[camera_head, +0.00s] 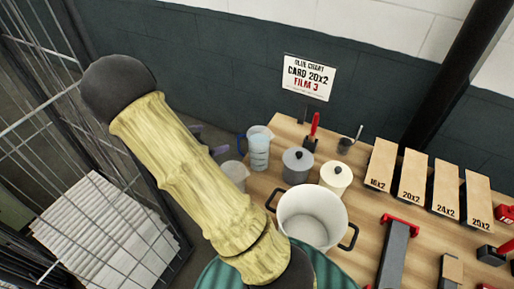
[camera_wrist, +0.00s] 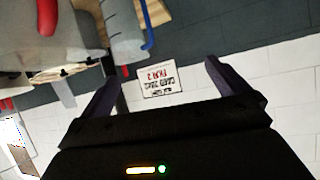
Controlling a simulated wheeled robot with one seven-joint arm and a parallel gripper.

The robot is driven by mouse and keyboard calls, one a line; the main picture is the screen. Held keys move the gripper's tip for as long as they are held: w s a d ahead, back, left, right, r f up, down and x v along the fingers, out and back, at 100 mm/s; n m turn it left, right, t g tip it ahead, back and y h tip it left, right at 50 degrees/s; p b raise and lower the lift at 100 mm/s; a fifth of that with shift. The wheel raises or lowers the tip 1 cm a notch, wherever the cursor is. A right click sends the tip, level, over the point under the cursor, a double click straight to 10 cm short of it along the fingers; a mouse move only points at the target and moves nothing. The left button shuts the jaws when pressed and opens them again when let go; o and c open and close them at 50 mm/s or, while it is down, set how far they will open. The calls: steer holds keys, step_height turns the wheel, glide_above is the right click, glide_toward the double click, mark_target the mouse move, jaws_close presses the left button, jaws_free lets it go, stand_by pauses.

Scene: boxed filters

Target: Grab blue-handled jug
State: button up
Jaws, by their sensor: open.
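The blue-handled jug (camera_head: 259,155) is clear with bluish contents and stands upright at the table's back left corner, its blue handle on the left. In the wrist view the jug (camera_wrist: 122,38) is at the top, cut off by the frame, with its blue handle on its right side. My gripper (camera_wrist: 162,72) is open and nothing shows between its fingers. The jug lies above the left finger in that view, apart from the gap. In the head view my gripper (camera_head: 208,140) is mostly hidden behind my arm; purple fingertips show left of the jug.
A second clear jug (camera_head: 236,172) stands just in front, partly hidden by my arm. A grey lidded pot (camera_head: 297,167), a cream lidded pot (camera_head: 336,175) and a large white pot (camera_head: 311,220) stand to the right. A sign (camera_head: 307,77) rises behind. A wire cage (camera_head: 60,130) is at left.

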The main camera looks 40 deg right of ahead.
steer(key=s+m+g, duration=0.1)
steer(key=s+m+g+h, duration=0.1)
steer(key=s+g, duration=0.1)
steer(key=shift+s+d+h, duration=0.15)
steer(key=shift+h, duration=0.15)
steer(key=p, duration=0.4)
glide_above(253, 150)
steer(key=w+a, duration=0.2)
step_height(253, 150, down, 5)
steer(key=shift+d+r, duration=0.15)
steer(key=shift+r, duration=0.05)
